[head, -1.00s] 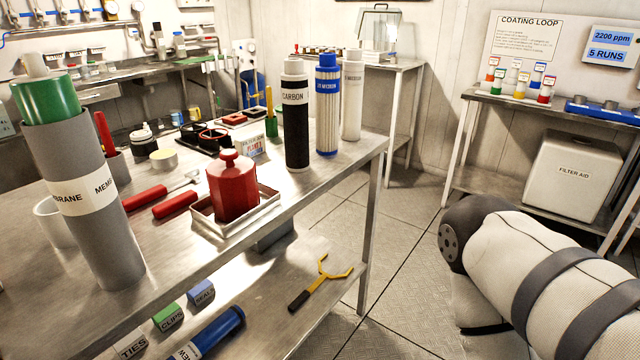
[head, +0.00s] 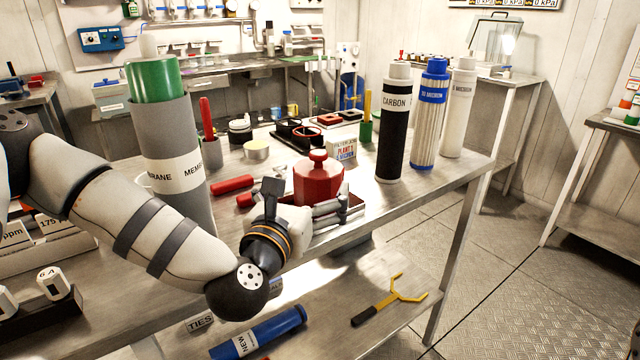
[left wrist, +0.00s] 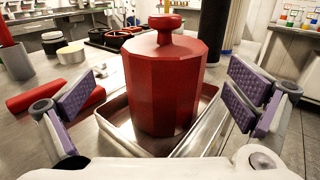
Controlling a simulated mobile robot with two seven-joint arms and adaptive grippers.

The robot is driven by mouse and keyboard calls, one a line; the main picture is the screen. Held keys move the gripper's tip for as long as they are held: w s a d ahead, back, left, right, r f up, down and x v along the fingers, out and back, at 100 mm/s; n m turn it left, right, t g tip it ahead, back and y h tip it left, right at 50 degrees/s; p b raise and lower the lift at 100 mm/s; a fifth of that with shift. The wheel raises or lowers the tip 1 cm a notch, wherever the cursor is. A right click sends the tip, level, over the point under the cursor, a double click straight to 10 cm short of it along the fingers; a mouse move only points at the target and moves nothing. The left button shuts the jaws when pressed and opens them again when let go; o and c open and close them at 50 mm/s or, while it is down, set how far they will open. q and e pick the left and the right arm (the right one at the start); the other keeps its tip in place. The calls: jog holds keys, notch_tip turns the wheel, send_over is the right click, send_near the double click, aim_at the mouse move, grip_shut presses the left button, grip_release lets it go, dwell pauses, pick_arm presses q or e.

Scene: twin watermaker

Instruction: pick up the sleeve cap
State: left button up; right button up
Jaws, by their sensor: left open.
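The sleeve cap, a red faceted block with a round knob on top (head: 318,180), stands upright in a shallow metal tray (head: 352,212) near the table's front edge. In the left wrist view the cap (left wrist: 165,80) fills the middle and the tray rim (left wrist: 112,110) shows around its base. My left gripper (head: 303,207) is at the near side of the cap. Its purple-padded fingers (left wrist: 165,95) are wide open, one to each side of the cap, with gaps visible between pads and cap. The head view partly hides the cap's lower part behind the gripper. My right gripper is not in view.
The tall grey membrane sleeve (head: 172,150) with a green top stands left of the cap, close to my left arm. A red-handled tool (head: 232,184) lies nearby. Carbon (head: 393,125) and micron (head: 430,115) filters stand at right. A yellow fork tool (head: 395,298) lies on the lower shelf.

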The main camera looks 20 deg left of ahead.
aim_at(318, 168)
pick_arm(q)
jog(key=w, duration=0.5)
jog(key=shift+w+d+r, duration=0.15)
jog(key=shift+w+d, duration=0.15)
jog(key=c, duration=1.4)
jog(key=shift+o, duration=0.2)
jog(key=shift+r, duration=0.1)
